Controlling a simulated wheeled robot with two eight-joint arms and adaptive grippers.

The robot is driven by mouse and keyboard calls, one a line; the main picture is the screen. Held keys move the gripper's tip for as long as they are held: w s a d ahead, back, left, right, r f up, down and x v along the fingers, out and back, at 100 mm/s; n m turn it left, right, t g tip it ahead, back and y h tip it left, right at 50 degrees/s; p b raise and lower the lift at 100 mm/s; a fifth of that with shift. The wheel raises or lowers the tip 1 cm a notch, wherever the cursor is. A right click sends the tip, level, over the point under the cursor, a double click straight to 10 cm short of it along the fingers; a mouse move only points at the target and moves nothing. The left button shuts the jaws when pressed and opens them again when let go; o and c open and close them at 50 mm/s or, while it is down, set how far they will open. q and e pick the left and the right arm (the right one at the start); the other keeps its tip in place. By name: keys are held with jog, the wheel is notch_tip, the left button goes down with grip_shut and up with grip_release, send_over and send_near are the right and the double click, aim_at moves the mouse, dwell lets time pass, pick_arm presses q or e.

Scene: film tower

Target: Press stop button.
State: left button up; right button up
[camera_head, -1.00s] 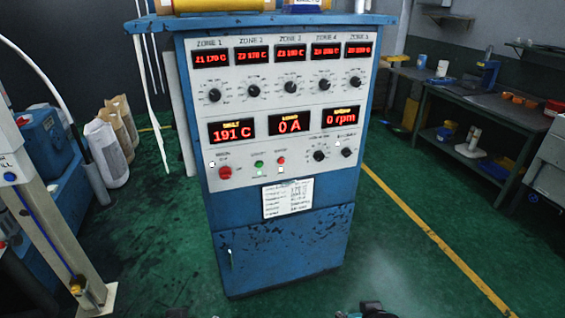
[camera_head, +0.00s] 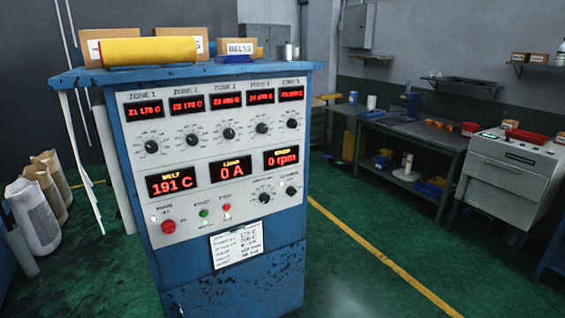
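The blue control cabinet (camera_head: 280,235) stands ahead of me, left of centre. Its white panel has a small red button (camera_head: 227,207) under the label STOP. A small green button (camera_head: 204,213) labelled START sits just left of it. A larger red knob (camera_head: 168,227) is at the panel's lower left. The displays read 191 C, 0 A (camera_head: 231,169) and 0 rpm. Neither of my grippers shows in this view.
A yellow roll (camera_head: 150,51) and boxes, one marked BELTS (camera_head: 238,49), lie on the cabinet top. Sacks (camera_head: 35,215) stand at the left. A workbench (camera_head: 410,135) and a grey machine (camera_head: 510,165) stand at the right. The green floor between is clear.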

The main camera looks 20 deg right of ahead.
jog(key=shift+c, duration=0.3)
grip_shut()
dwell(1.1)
